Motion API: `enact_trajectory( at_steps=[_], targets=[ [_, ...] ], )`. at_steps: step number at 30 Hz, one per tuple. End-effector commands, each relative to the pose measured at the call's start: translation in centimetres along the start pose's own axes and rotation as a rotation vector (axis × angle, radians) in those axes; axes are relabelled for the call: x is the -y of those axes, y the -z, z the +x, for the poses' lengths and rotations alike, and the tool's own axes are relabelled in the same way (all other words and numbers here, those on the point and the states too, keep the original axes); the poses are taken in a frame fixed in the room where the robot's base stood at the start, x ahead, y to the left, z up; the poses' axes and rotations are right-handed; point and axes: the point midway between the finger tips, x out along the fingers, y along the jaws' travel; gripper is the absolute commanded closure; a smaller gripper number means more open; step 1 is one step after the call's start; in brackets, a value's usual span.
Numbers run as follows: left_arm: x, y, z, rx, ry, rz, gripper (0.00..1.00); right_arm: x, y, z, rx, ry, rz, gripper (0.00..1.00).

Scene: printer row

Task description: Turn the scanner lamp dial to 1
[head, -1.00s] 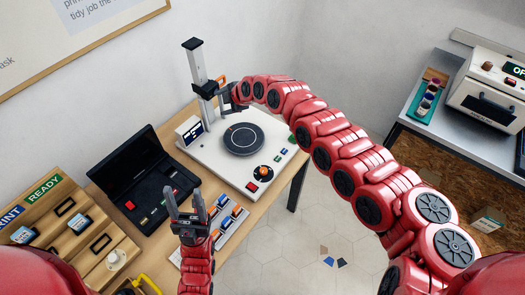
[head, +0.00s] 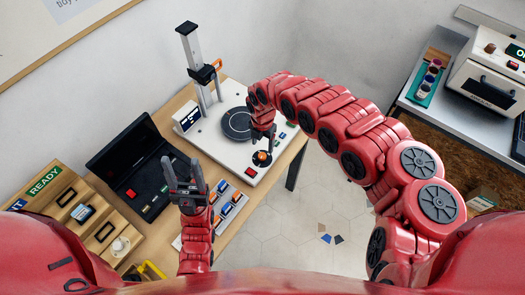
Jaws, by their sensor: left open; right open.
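The scanner (head: 217,143) is a white base with a dark round turntable (head: 237,124) and a tall column (head: 196,68). The dial (head: 261,158) is a small orange-and-black knob near the base's front right corner. My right gripper (head: 267,149) is pointed down right at the dial, with its fingers over it. It is open; whether the fingers touch the dial is too small to tell. The dial's marks are not readable. My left gripper (head: 184,170) is open and empty, pointing up in front of the black case.
A black open case (head: 146,183) with red and green buttons lies left of the scanner. A panel of orange and blue switches (head: 222,207) lies in front. A wooden rack (head: 75,215) stands at left. A grey counter (head: 456,118) with a white machine is at right.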

Motion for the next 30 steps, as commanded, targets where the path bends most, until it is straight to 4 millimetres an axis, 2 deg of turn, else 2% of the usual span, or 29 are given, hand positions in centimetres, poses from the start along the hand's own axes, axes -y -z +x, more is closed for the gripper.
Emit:
enact_trajectory(
  at_steps=[1, 7, 12, 16, 26, 30],
  targets=[
    [0.0, 0.0, 0.2, 0.000, 0.000, 0.000, 0.44, 0.1, 0.4, 1.1, -0.005, 0.004, -0.002, 0.31],
    [0.0, 0.1, 0.6, 0.000, 0.000, 0.000, 0.44, 0.0, 0.2, 4.3, -0.003, 0.000, 0.000, 0.31],
    [0.0, 0.1, 0.5, 0.000, 0.000, 0.000, 0.44, -0.3, 0.1, 5.8, -0.001, -0.006, -0.001, 0.31],
    [0.0, 0.1, 0.6, 0.000, 0.000, 0.000, 0.44, -0.1, 0.0, 6.5, 0.002, -0.002, 0.001, 0.31],
    [0.0, 0.1, 0.6, 0.000, 0.000, 0.000, 0.44, 0.0, -0.1, 6.7, 0.004, -0.001, 0.001, 0.31],
    [0.0, 0.1, 0.6, 0.000, 0.000, 0.000, 0.44, 0.0, -0.1, 6.7, 0.003, -0.001, 0.001, 0.56]
  ],
)
